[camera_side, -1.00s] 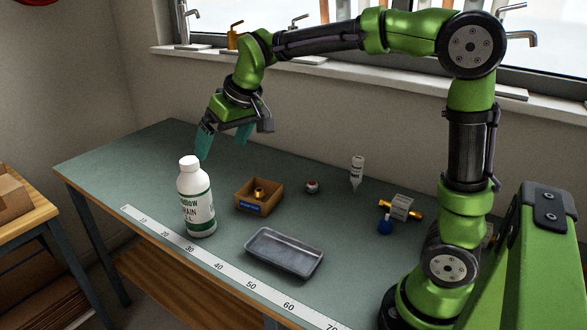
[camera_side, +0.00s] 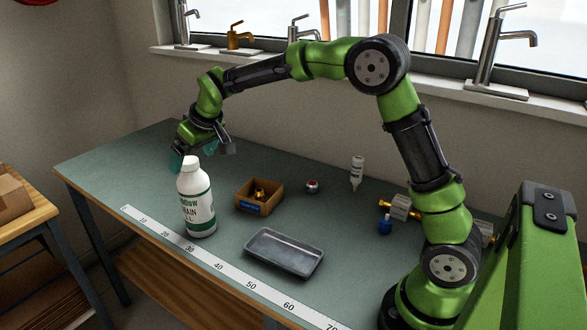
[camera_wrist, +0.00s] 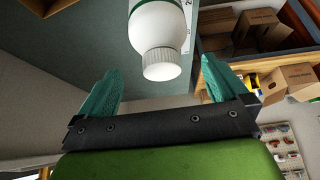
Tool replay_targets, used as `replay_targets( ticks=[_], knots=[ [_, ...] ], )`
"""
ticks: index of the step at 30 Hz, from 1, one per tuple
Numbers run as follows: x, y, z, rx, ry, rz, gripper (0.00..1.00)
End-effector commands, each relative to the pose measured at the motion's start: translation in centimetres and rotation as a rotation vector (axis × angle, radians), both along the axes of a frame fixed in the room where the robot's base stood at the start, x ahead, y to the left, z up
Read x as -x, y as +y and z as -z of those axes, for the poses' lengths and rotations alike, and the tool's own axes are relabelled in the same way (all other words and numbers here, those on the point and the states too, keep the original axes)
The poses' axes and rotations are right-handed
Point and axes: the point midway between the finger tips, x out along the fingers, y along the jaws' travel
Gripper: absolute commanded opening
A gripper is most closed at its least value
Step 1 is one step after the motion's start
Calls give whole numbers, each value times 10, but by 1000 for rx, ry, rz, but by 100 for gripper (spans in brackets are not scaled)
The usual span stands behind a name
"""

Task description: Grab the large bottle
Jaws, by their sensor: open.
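The large bottle (camera_side: 197,206) is white with a green-and-white label and a white cap. It stands upright near the front left of the workbench (camera_side: 120,172). My gripper (camera_side: 191,160) is behind the bottle in the side view, low and near its cap height; the bottle's top partly hides the fingers. In the wrist view my gripper (camera_wrist: 157,92) is open, with teal fingers spread apart. The bottle (camera_wrist: 158,38) shows there, cap toward me, between and beyond the fingertips. I see no contact.
A cardboard box (camera_side: 259,197) with a brass fitting stands right of the bottle. A grey metal tray (camera_side: 284,253) lies in front of it. A ruler strip (camera_side: 219,266) runs along the front edge.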

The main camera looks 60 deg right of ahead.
Motion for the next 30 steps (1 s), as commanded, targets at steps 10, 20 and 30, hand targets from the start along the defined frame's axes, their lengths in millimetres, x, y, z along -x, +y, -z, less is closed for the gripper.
replay_targets(
  ticks=[10, 20, 30],
  knots=[
    [-23, 2, 36, 0, 2, 0, 100],
    [-29, 2, 45, 0, -1, 0, 100],
    [-29, 2, 45, 0, 0, 0, 54]
  ],
)
